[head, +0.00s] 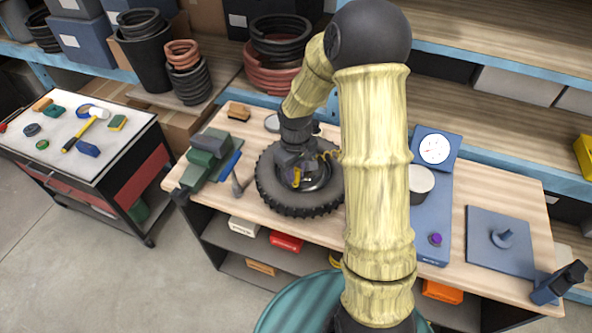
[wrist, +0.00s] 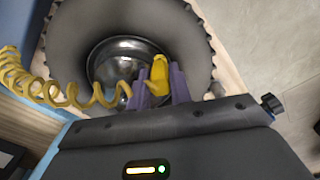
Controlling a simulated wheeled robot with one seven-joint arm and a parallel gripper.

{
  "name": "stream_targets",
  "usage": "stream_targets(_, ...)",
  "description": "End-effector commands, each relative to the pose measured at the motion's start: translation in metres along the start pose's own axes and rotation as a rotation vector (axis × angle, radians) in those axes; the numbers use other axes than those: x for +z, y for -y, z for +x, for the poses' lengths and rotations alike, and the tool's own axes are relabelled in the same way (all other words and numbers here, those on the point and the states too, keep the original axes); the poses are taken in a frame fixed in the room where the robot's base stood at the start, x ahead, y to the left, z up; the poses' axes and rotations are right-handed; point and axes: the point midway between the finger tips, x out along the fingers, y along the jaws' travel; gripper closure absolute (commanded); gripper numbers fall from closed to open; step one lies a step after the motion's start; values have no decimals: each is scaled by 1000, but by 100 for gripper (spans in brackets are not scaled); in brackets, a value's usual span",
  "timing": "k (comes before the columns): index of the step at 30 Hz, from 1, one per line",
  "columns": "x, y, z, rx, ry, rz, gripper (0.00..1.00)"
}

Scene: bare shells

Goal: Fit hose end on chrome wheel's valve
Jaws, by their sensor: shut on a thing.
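The wheel, a black knobbly tyre (head: 270,198) with a chrome rim (head: 318,178), lies flat on the wooden workbench. In the wrist view the tyre (wrist: 200,50) surrounds the shiny chrome rim (wrist: 108,62). My gripper (head: 297,178) is over the wheel's middle. In the wrist view its purple fingers (wrist: 161,82) are shut on the yellow hose end (wrist: 160,68), which shows in front of the rim's edge. The coiled yellow hose (wrist: 70,95) runs off to the left. The valve cannot be made out, and I cannot tell whether the hose end touches it.
A blue unit with a white dial (head: 434,149) stands right of my arm. A blue plate (head: 500,242) lies farther right. A grey-green vise (head: 207,155) and a hammer (head: 240,185) are left of the wheel. A tool cart (head: 75,140) stands at the left, with clear floor before it.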

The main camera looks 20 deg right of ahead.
Motion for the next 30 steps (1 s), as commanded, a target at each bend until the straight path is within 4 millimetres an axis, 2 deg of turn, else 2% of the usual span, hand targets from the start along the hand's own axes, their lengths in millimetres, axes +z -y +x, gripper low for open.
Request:
stream_targets(13,0,0,2,0,0,0,100)
stream_targets(14,0,0,2,0,0,0,77)
stream_targets(17,0,0,2,0,0,0,58)
stream_targets(18,0,0,2,0,0,0,54)
stream_targets(24,0,0,2,0,0,0,52)
stream_targets(28,0,0,2,0,0,0,26)
stream_targets(30,0,0,2,0,0,0,26)
